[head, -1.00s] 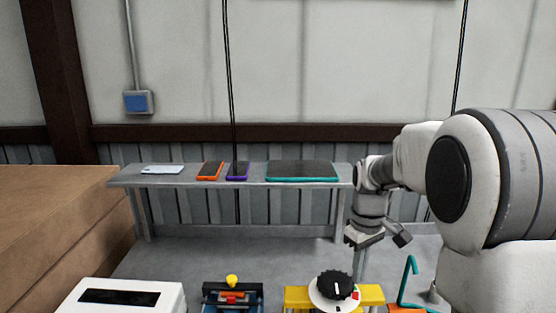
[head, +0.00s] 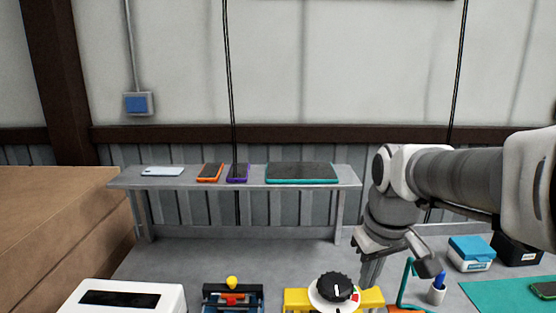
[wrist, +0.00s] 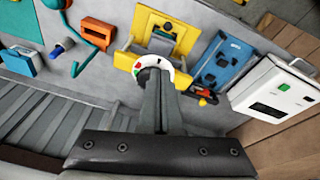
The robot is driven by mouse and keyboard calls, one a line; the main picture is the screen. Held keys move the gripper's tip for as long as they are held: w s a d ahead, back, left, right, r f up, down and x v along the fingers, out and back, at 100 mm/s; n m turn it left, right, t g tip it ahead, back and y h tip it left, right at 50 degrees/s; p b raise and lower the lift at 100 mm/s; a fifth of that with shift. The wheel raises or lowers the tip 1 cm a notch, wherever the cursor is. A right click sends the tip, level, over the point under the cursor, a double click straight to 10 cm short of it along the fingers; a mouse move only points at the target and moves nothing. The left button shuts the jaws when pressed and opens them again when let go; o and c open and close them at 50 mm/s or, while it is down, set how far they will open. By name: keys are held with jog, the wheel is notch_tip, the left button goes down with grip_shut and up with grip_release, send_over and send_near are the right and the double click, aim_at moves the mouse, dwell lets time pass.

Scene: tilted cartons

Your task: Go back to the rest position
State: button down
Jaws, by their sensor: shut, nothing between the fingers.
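My gripper (head: 369,284) hangs at the right of the head view, pointing down over the grey bench behind the yellow fixture. In the wrist view the gripper (wrist: 157,78) shows its two fingers together at the lower middle, with nothing between them. The fingertips overlap the white round dial (wrist: 150,66) in that picture. I cannot tell how far above the bench they are.
A shelf (head: 250,184) with several phones and a tablet stands at the back. In front are a white box (head: 125,300), a blue fixture (head: 215,299) and a yellow fixture (head: 372,297).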

jog(key=s+a+m+t, duration=0.1)
jog(key=s+m+t, duration=0.2)
jog(key=s, duration=0.9)
jog(key=shift+a+r, duration=0.25)
jog(key=shift+r, duration=0.1)
